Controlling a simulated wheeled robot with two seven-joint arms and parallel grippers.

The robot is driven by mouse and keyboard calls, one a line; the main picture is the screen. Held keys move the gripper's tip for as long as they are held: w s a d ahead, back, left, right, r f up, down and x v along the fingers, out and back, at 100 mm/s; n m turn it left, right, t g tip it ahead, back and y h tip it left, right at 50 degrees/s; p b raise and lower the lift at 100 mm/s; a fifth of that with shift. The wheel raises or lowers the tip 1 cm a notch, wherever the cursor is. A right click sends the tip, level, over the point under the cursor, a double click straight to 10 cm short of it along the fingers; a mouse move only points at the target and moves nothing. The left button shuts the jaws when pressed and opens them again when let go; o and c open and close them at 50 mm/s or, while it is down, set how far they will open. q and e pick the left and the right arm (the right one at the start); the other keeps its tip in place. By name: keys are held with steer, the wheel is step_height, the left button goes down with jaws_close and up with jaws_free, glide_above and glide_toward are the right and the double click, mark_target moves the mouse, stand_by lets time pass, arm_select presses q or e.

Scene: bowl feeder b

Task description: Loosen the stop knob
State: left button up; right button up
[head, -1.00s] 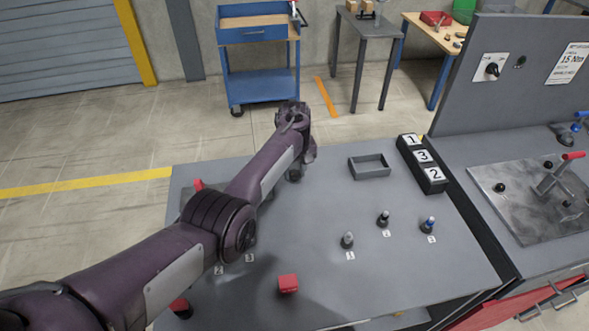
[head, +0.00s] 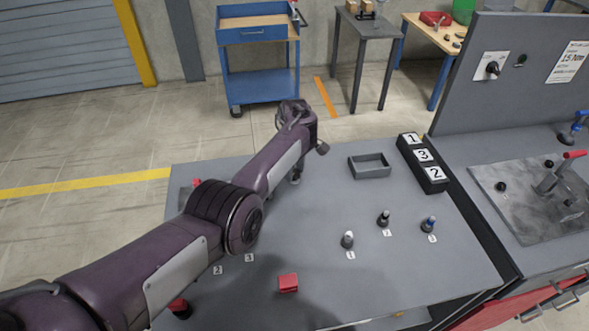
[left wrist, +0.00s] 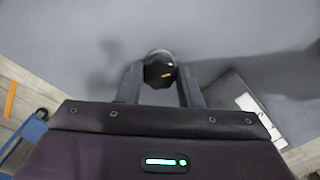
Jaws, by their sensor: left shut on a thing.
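My left arm reaches in from the left in the head view, over the back of the grey table (head: 330,205). Its gripper is mostly hidden by the wrist there. In the left wrist view my left gripper (left wrist: 160,80) has its two fingers on either side of a round dark knob (left wrist: 157,73) with a pale rim and a small orange mark. The fingers are shut on this knob. Whether the knob sits on the table or is raised cannot be told. My right gripper is not in view.
A black rack (head: 423,163) labelled 1, 3, 2 and a grey tray (head: 370,168) stand right of the wrist. Several pegs, including a grey one (head: 347,240), and a red block (head: 288,284) are nearer. A fixture plate (head: 520,215) is at right.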

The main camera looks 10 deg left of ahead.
mark_target(294, 173)
arm_select(q)
steer(key=shift+s+f, duration=0.1)
steer(key=o, duration=1)
step_height(294, 173, up, 8)
steer(key=shift+f, duration=0.1)
stand_by(0.4)
